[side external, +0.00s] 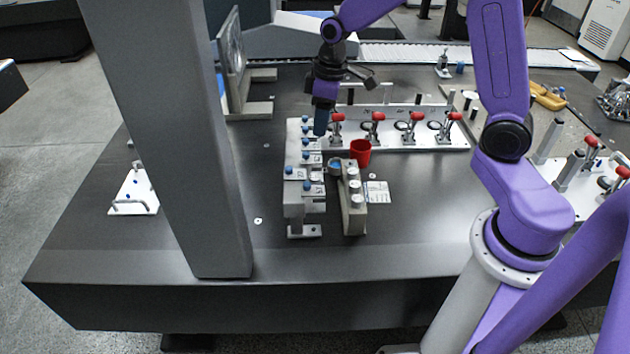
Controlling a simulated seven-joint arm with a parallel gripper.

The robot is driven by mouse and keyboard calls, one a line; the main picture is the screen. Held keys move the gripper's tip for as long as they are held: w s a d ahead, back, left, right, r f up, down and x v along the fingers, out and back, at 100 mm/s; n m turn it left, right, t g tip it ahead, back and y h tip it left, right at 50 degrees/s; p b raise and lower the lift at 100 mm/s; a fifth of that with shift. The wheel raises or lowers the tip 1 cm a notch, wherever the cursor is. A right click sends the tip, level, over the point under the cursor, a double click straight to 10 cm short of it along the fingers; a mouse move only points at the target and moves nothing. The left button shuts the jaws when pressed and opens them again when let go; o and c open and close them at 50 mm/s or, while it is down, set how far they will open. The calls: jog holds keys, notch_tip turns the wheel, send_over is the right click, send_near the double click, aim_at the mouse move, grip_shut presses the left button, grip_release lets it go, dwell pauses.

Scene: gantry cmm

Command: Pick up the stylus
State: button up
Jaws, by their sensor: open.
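My gripper (321,128) points down over the far part of a light grey stepped rack (294,203). Its fingertips are small here, and the jaws are open. Several small blue-topped pieces (306,185) sit along the rack. I cannot tell which of them, if any, is the stylus. The far end of the rack, just under the fingertips, is partly hidden by my gripper. No gap or contact between fingertips and a piece can be made out.
Beside the rack stand a red cup (360,152) and a grey block with pale round tops (354,218). Behind is a white plate with red-handled clamps (377,121). A thick grey column (170,130) rises at left. The dark table (420,220) is clear at front right.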

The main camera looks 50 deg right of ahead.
send_over(315, 177)
jog(key=f, duration=1.1)
jog(key=shift+d, duration=0.25)
jog(key=shift+a+f, duration=0.15)
jog(key=shift+f, duration=2.55)
jog(key=c, duration=0.8)
